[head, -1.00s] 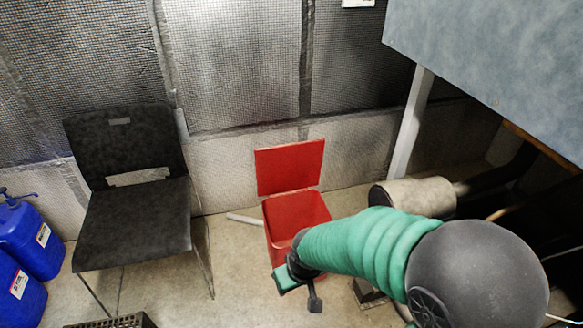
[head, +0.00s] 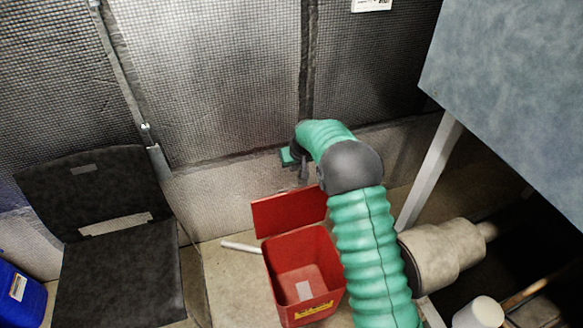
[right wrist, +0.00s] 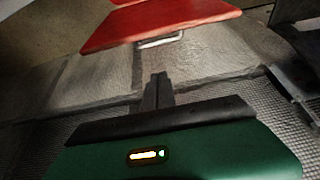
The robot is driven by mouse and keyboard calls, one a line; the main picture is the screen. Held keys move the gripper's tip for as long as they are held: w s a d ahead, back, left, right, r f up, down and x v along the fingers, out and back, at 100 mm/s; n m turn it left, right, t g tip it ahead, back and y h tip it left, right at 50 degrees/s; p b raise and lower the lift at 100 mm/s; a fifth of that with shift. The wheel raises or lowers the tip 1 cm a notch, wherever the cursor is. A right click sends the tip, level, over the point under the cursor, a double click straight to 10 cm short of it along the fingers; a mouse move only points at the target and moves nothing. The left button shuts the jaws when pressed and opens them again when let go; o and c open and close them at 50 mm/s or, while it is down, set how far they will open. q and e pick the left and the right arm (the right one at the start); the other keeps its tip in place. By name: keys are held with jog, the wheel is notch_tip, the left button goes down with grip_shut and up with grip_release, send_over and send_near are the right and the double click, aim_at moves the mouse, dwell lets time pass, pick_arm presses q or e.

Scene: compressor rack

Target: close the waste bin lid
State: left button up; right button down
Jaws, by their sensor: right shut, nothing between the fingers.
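The red waste bin (head: 325,290) stands on the floor with its mouth open, and a white label shows inside it. Its red lid (head: 290,211) stands raised at the back edge, leaning toward the wall. In the right wrist view the lid (right wrist: 160,27) shows at the top, with a thin pale bar at its edge. My right gripper (head: 298,172) is above and behind the lid, near the wall, apart from it. It is shut and empty; its dark fingers (right wrist: 158,90) show in the right wrist view. My left gripper is not in view.
A black chair (head: 115,250) stands left of the bin, with a blue container (head: 20,297) beyond it. A pale cylinder (head: 445,252) and a white post (head: 430,170) are close on the right. The padded wall (head: 215,80) is behind.

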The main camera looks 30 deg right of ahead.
jog(key=f, duration=0.8)
jog(key=shift+w+a+f+b, duration=0.1)
jog(key=shift+a+f+b, duration=0.2)
jog(key=shift+b, duration=0.05)
jog(key=shift+a, duration=0.25)
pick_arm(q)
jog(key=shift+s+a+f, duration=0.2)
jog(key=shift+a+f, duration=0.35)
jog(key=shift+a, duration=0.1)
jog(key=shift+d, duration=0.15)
pick_arm(e)
jog(key=shift+d+f, duration=0.1)
jog(key=shift+d, duration=0.05)
